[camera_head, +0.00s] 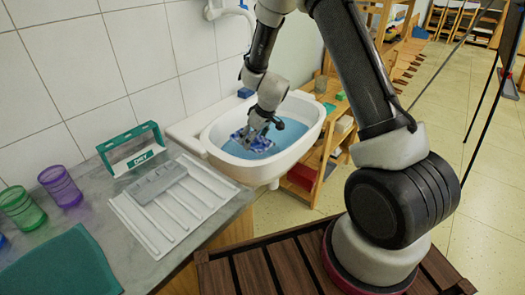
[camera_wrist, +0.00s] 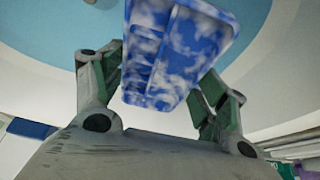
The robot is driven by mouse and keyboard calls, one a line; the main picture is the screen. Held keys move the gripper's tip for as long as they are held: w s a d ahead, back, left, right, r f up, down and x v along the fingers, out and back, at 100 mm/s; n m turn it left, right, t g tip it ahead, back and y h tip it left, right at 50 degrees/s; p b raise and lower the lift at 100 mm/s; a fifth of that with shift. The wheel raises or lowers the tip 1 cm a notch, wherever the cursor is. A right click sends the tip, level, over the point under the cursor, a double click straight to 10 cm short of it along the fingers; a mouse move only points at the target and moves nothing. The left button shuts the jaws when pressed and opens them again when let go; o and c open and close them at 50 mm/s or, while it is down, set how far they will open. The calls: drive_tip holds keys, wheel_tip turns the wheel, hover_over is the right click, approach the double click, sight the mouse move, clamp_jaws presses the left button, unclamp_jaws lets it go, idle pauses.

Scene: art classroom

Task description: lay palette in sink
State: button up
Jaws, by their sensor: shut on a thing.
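The palette (camera_head: 258,142) is blue and white mottled. My gripper (camera_head: 258,130) is shut on it inside the outline of the white sink (camera_head: 221,157). The sink has blue on its inside floor. In the wrist view the palette (camera_wrist: 178,50) sits between the two fingers of my gripper (camera_wrist: 160,85), tilted, with slots in its face. The blue floor of the sink (camera_wrist: 50,30) lies behind it. I cannot tell whether the palette touches the sink floor.
A grey counter (camera_head: 112,228) left of the sink holds a white rack (camera_head: 160,244) with a grey piece, a green-framed sign (camera_head: 133,150), a purple cup (camera_head: 60,186), a green cup (camera_head: 22,209) and a teal mat (camera_head: 62,268). Wooden shelves (camera_head: 330,150) stand right of the sink.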

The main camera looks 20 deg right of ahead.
wheel_tip(320, 180, down, 8)
drive_tip(key=shift+f, duration=0.25)
drive_tip(key=shift+f, duration=0.1)
drive_tip(key=o, duration=1)
